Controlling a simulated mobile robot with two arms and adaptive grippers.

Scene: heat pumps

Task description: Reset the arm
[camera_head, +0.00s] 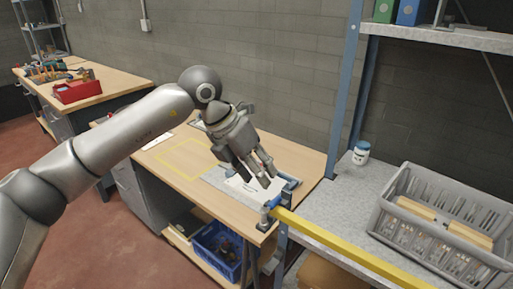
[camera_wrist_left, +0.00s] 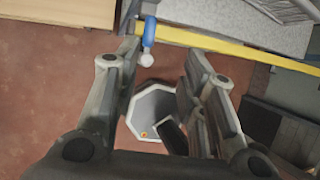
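My left arm (camera_head: 120,140) reaches in from the left in the head view. My left gripper (camera_head: 257,174) points down and to the right above the wooden workbench (camera_head: 290,155). In the left wrist view, the two fingers of the left gripper (camera_wrist_left: 165,62) stand apart with nothing held between them. A white sheet or plate (camera_head: 240,188) on the bench shows behind the fingers, partly hidden by them. My right gripper is in neither view.
A yellow bar (camera_head: 350,253) with a blue end runs from the bench corner along the grey shelf. The shelf holds a grey crate (camera_head: 432,240) and a white jar (camera_head: 361,152). A blue crate (camera_head: 219,249) sits under the bench. A blue post (camera_head: 347,90) stands behind.

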